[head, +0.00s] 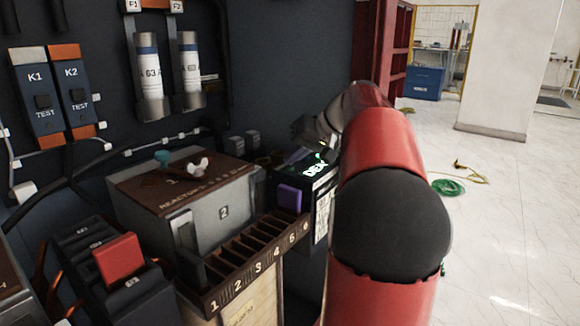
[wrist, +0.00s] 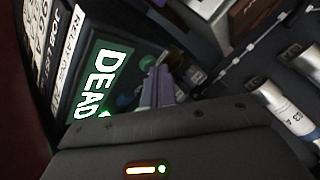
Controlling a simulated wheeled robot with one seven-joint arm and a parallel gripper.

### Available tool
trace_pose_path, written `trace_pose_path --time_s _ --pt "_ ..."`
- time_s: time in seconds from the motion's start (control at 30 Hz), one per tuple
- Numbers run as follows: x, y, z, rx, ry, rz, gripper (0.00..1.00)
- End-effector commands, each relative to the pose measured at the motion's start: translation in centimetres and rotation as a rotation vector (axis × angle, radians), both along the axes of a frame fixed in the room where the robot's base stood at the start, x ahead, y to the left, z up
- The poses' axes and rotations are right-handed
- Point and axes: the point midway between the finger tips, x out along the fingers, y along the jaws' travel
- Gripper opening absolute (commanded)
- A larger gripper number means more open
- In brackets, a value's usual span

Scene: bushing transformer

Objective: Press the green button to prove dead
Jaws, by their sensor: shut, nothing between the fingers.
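A dark box (head: 322,185) with a lit white and green "DEAD" sign stands right of the grey reactor cabinet in the head view. In the wrist view the lit DEAD sign (wrist: 98,80) fills the left middle. A small round green shape (wrist: 147,62), which looks like the button, lies right beside my fingertips. My gripper (wrist: 160,80) is shut and empty, its fingers over the box's top face. In the head view my gripper (head: 298,156) is small and partly dark above the box. I cannot tell whether the fingertips touch the button.
A grey cabinet (head: 160,210) with knobs and a numbered slot rack (head: 250,255) stand left of the box. A black unit with a red block (head: 118,258) is nearer. Fuses (head: 150,75) hang on the panel behind.

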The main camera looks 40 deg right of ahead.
Motion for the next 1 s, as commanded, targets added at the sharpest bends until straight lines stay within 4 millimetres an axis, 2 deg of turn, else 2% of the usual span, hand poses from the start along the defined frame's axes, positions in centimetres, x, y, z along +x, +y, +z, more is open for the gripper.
trace_pose_path --time_s 0.4,0.77,1.0 --pt "0.0 0.0 -0.2 0.0 0.001 0.001 0.0" --pt "0.0 0.0 1.5 0.0 0.001 0.001 0.0" --pt "0.0 0.0 1.5 0.0 0.0 0.0 0.0"
